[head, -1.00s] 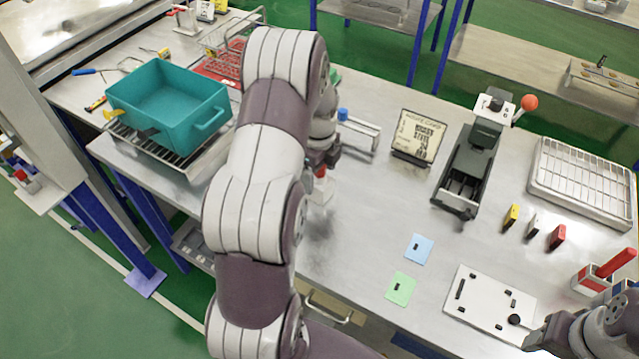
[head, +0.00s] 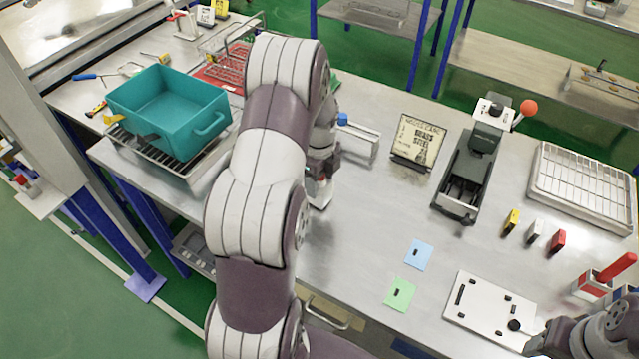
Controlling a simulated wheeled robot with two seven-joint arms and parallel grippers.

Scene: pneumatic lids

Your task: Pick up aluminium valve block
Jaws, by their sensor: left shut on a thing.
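A small pale metallic block (head: 320,196), which looks like the aluminium valve block, is at the fingers of my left gripper (head: 321,177) in the head view. The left gripper points down and is shut on it. The gripper hides the block's upper part, and my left arm covers the area to its left. I cannot tell whether the block touches the bench. My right gripper (head: 543,340) is at the lower right corner, partly cut off by the frame; its opening does not show clearly.
A teal bin (head: 170,112) stands on a rack at left. On the metal bench (head: 350,225) are a blue-knobbed rail (head: 358,140), sign (head: 414,145), lever press (head: 470,170), wire tray (head: 580,185), white plate (head: 489,309), and blue (head: 418,254) and green (head: 400,293) cards. The centre is clear.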

